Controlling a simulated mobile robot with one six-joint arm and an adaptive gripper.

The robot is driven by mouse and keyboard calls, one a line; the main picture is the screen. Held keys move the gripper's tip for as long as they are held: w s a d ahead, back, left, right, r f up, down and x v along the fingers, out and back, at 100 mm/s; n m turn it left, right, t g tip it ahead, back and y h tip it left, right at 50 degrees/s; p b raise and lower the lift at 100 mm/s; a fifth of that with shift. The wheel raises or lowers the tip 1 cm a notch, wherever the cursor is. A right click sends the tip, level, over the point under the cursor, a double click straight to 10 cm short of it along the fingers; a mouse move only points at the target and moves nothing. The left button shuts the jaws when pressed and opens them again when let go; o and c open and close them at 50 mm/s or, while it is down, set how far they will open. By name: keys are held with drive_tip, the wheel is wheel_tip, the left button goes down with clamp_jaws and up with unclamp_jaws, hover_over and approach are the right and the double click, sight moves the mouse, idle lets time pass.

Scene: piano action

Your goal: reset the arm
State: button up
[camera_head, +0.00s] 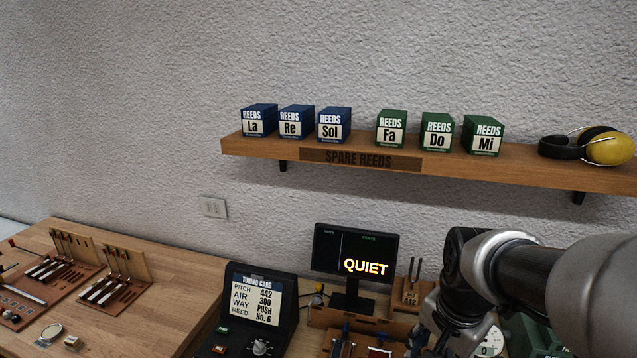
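My arm comes in from the right edge and bends down at a dark wrist joint over the right part of the bench. My gripper (430,338) is low in the picture, right of the black monitor. Its fingertips are not clear against the gear behind and the bottom edge, so I cannot tell whether it is open or shut, or whether it holds anything.
A wooden shelf (360,159) bears blue and green reed boxes and yellow ear defenders (608,148). Below stand a monitor (355,254) reading QUIET, a tuning card case (256,299) and a tuning fork block (411,291). The bench (165,300) is partly bare at left.

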drive_tip(key=s+a+n+t+b, duration=0.1)
drive_tip(key=s+a+n, duration=0.1)
drive_tip(key=s+n, duration=0.3)
drive_tip(key=s+a+n+t+b, duration=0.1)
drive_tip(key=s+n, duration=0.4)
drive_tip(key=s, duration=0.5)
drive_tip(key=shift+s+a+n+b, duration=0.4)
drive_tip(key=shift+a+b, duration=0.25)
drive_tip(key=shift+a, duration=0.55)
